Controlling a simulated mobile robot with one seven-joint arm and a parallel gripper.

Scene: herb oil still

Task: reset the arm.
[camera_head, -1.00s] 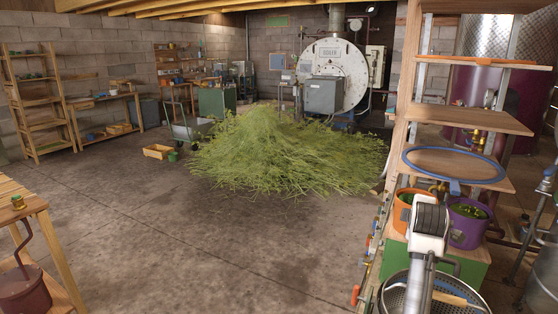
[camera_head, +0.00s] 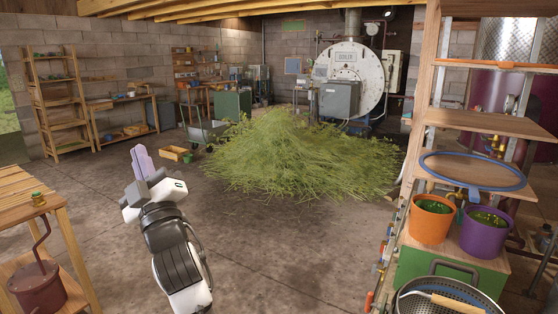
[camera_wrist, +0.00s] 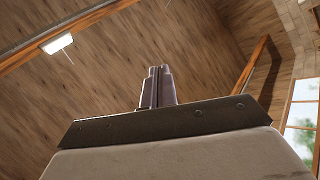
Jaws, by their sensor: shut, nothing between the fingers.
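My gripper (camera_head: 142,163) is up in the open room at the left of the middle in the head view, its fingers pointing upward. The two fingers stand close together with nothing between them. In the wrist view my gripper (camera_wrist: 157,72) also shows shut and empty, with the wooden ceiling (camera_wrist: 150,35) behind it. My white and black arm comes up from the bottom of the head view. The gripper touches nothing.
A heap of green herbs (camera_head: 300,155) lies on the floor before the boiler (camera_head: 355,75). A wooden table (camera_head: 30,200) with a brown pot (camera_head: 38,287) stands at left. At right, a shelf (camera_head: 480,122) rises near orange (camera_head: 431,220) and purple (camera_head: 484,235) buckets. Floor around my arm is clear.

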